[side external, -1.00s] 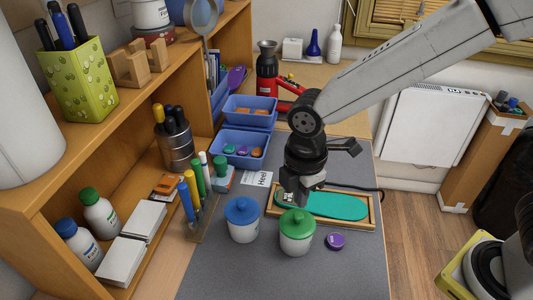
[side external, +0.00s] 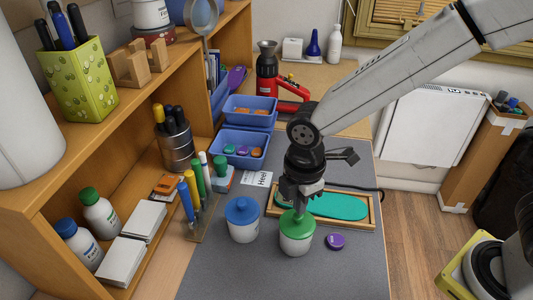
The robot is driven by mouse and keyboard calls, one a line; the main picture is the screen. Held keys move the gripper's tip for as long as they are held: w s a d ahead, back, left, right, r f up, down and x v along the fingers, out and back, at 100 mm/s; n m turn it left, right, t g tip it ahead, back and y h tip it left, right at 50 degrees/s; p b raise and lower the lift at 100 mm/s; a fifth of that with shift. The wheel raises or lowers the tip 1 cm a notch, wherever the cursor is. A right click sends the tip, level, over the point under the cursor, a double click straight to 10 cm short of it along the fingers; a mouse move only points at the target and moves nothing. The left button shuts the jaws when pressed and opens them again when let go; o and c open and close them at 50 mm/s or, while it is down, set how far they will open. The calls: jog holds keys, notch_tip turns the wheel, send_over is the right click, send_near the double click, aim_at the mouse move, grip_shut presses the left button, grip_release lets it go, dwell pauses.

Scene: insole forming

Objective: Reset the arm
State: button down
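My gripper (side external: 300,207) points down at the lid of the green-topped jar (side external: 297,238), which stands upright on the grey mat (side external: 235,278). Its fingertips overlap the lid's knob in this view. I cannot tell whether they are shut on it. The teal insole (side external: 335,206) lies in the wooden tray (side external: 345,226) behind the jar, partly hidden by my gripper. A blue-topped jar (side external: 242,218) stands to the left of the green one. A purple disc (side external: 336,241) lies on the mat to the right.
Blue bins (side external: 241,148) with coloured discs stand behind. Upright markers (side external: 194,190) and a wooden shelf (side external: 150,240) with bottles are on the left. A red grinder-like device (side external: 268,72) stands at the back. The front of the mat is clear.

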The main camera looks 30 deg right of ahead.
jog(key=shift+f, duration=0.65)
jog(key=shift+r, duration=0.15)
dwell(0.4)
jog(key=shift+r, duration=2.35)
jog(key=shift+d, duration=0.1)
jog(key=s+d+f+m+t, duration=0.1)
jog(key=s+d+f+m, duration=0.1)
jog(key=d+m, duration=0.6)
jog(key=s+d+f+m+t, duration=0.1)
jog(key=s+d+f+m, duration=0.1)
jog(key=d+m, duration=0.7)
jog(key=shift+d+f+t, duration=0.3)
jog(key=shift+d, duration=0.4)
